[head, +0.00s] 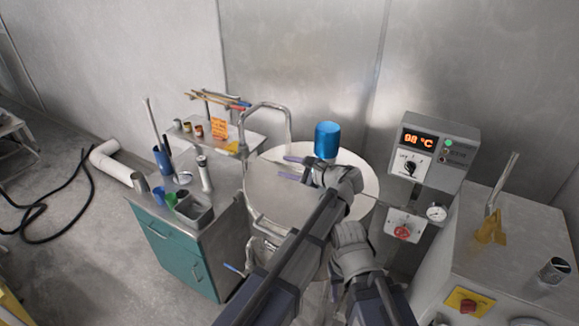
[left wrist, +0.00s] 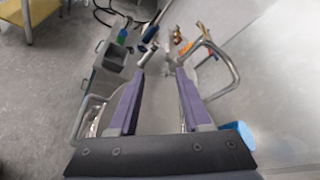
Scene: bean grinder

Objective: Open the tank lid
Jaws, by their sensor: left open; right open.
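The tank (head: 364,205) stands in the middle of the head view with a round, pale steel lid (head: 268,203) on top. The lid looks flat and closed. My left gripper (head: 290,167) is above the lid, pointing left, with its purple fingers apart and nothing seen between them. In the left wrist view its fingers (left wrist: 160,70) are also spread. A blue cylinder (head: 327,139) stands at the lid's back edge and shows at the lower right of the left wrist view (left wrist: 239,132). A grey joint of my other arm shows below; no fingers of my right gripper can be made out.
A bent metal pipe (head: 266,106) rises behind the lid. A teal cabinet (head: 178,253) with cups and tools stands left. A control box (head: 433,150) reading 98 °C is at the right, beside a steel machine (head: 535,240). A steel wall closes the back.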

